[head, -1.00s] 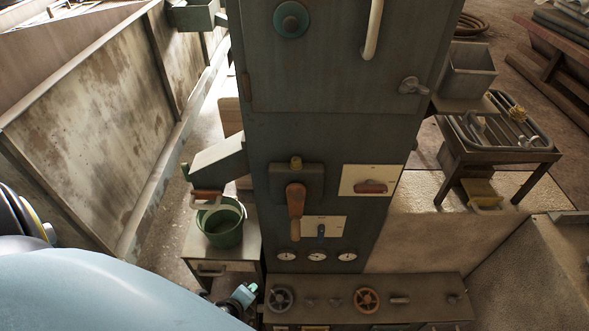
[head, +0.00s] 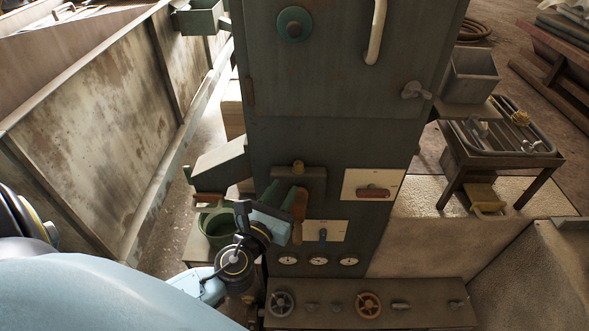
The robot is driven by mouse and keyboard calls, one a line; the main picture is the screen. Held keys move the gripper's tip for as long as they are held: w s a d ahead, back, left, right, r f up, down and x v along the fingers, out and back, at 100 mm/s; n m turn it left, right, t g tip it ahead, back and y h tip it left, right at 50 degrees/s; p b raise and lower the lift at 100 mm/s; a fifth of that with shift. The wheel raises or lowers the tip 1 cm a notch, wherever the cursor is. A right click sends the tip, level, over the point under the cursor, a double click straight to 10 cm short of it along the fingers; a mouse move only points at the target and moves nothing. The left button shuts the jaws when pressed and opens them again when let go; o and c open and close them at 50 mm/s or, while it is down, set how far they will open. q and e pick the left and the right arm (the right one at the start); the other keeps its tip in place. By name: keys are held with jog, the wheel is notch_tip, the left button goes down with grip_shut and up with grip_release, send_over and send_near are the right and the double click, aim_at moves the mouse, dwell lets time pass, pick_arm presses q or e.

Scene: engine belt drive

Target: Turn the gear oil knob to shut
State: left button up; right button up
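No label that I can read marks the gear oil knob, so I cannot tell which control it is. A blue knob (head: 323,235) sits on a pale plate of the dark cabinet (head: 350,140). A red handle (head: 373,192) sits on another pale plate. The lower panel carries a grey handwheel (head: 281,303), a brown handwheel (head: 368,304) and several small knobs. My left gripper (head: 284,208) is in front of the cabinet, beside an orange-brown lever (head: 299,199) that it partly overlaps. Its fingers look apart; contact with the lever is unclear. My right gripper is out of view.
Three round gauges (head: 318,260) are below the plates. A green bucket (head: 218,228) stands left of the cabinet, behind my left arm. A metal table (head: 500,160) with a tray stands at the right. The space before the cabinet's right half is clear.

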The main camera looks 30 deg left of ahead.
aim_at(300, 169)
pick_arm(q)
jog(key=w, duration=0.4)
jog(key=w+a, duration=0.1)
jog(key=w, duration=0.2)
jog(key=shift+w+a, duration=0.1)
jog(key=shift+c, duration=0.4)
grip_shut()
jog(key=shift+y+p, duration=0.3)
jog(key=n+y, duration=0.1)
jog(key=n+g+y, duration=0.1)
jog(key=n+y, duration=0.1)
jog(key=shift+w+d+y+p, duration=0.1)
jog(key=shift+d+y+p, duration=0.2)
jog(key=shift+d+p, duration=0.1)
jog(key=shift+w+d+n+g+y, duration=0.1)
jog(key=shift+n+g+y, duration=0.65)
jog(key=shift+y, duration=0.2)
jog(key=shift+w+d+n+g+y, duration=0.1)
jog(key=shift+d+n+g+y, duration=0.05)
jog(key=shift+n+g+y, duration=0.65)
jog(key=shift+w+d+n+g+y, duration=0.1)
jog(key=shift+n+g+y, duration=0.5)
jog(key=shift+y, duration=0.45)
jog(key=shift+o, duration=0.4)
grip_release()
